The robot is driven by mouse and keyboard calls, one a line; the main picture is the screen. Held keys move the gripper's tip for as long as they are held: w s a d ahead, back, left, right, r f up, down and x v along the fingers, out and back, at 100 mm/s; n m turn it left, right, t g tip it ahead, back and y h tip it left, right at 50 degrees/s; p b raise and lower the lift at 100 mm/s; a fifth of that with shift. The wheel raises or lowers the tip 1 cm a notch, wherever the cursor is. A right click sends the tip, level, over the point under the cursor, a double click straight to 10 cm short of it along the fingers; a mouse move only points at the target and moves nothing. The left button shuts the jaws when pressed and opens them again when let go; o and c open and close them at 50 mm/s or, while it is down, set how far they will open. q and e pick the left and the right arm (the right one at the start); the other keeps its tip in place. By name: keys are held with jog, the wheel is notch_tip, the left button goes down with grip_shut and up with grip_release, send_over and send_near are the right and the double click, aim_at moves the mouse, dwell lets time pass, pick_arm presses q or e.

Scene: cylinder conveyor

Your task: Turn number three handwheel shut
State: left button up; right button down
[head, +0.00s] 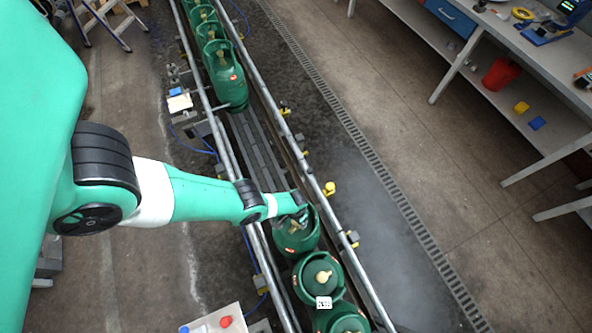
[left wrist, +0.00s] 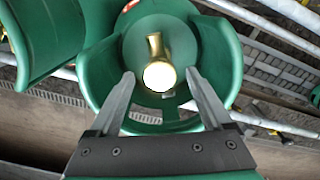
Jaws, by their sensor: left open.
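My left gripper (head: 299,214) reaches down over a green gas cylinder (head: 296,242) on the conveyor. In the left wrist view the gripper (left wrist: 160,74) is open, with its two grey fingers spread inside the cylinder's green collar (left wrist: 218,55). A brass valve (left wrist: 156,46) with a bright round end lies between and just past the fingertips; I see no contact. The cylinder's top is partly hidden by the gripper in the head view. I cannot tell which handwheel is number three. My right gripper is not in view.
Several cylinders (head: 224,75) queue farther up the conveyor. Metal rails (head: 291,142) flank the line. A workbench (head: 520,50) stands right.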

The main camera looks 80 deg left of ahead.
pick_arm(q)
jog(key=shift+f, duration=0.3)
grip_shut()
dwell(0.3)
